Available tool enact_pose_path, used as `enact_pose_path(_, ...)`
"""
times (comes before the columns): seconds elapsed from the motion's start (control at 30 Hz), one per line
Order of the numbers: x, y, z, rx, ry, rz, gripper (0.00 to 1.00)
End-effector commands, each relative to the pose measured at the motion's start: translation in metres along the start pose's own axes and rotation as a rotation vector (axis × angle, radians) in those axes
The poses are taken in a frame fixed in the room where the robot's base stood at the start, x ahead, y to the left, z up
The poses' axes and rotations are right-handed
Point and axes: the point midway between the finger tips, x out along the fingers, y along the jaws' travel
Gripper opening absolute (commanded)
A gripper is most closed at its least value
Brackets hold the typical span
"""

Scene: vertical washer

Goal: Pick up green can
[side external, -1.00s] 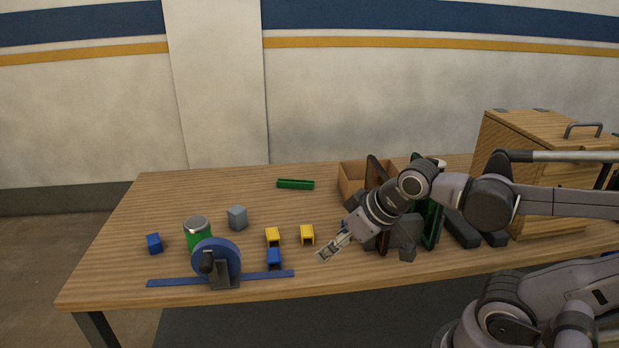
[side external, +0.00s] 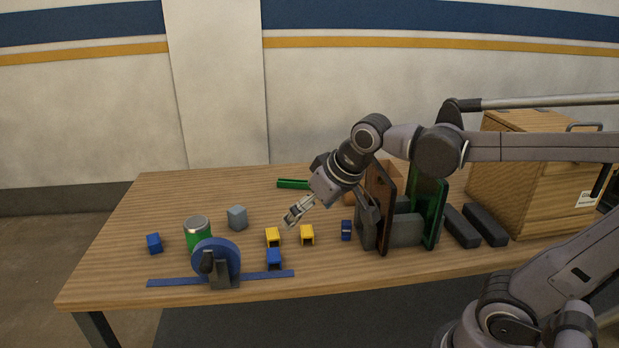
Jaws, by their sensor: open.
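The green can (side external: 197,232) has a silver top and stands upright at the left of the table. A blue wheel stands in front of it and hides its lower right part. My gripper (side external: 290,220) is open and empty. It points down and to the left, above the table, to the right of the can and apart from it. The fingers appear in the picture just above the yellow blocks.
The blue wheel (side external: 222,257) stands on a long blue strip (side external: 175,282). A brown upright panel (side external: 380,205) and wooden box (side external: 545,180) stand at right.

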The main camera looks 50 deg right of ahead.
Motion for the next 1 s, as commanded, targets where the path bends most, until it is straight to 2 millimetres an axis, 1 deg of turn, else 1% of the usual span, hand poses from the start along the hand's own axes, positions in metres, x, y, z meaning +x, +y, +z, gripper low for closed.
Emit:
enact_pose_path(0.03,0.002,-0.004,-0.017,0.017,-0.011,0.007,0.94)
enact_pose_path(0.2,0.014,-0.015,-0.065,0.092,-0.048,0.038,0.94)
enact_pose_path(0.27,0.021,-0.019,-0.082,0.119,-0.06,0.05,0.94)
enact_pose_path(0.37,0.034,-0.027,-0.107,0.164,-0.079,0.073,0.94)
enact_pose_path(0.5,0.057,-0.039,-0.139,0.225,-0.1,0.106,0.94)
enact_pose_path(0.67,0.09,-0.055,-0.17,0.296,-0.121,0.148,0.94)
enact_pose_path(0.8,0.123,-0.068,-0.191,0.36,-0.135,0.189,0.94)
enact_pose_path(0.87,0.138,-0.074,-0.199,0.387,-0.138,0.206,0.94)
enact_pose_path(1.0,0.175,-0.088,-0.21,0.45,-0.144,0.249,0.94)
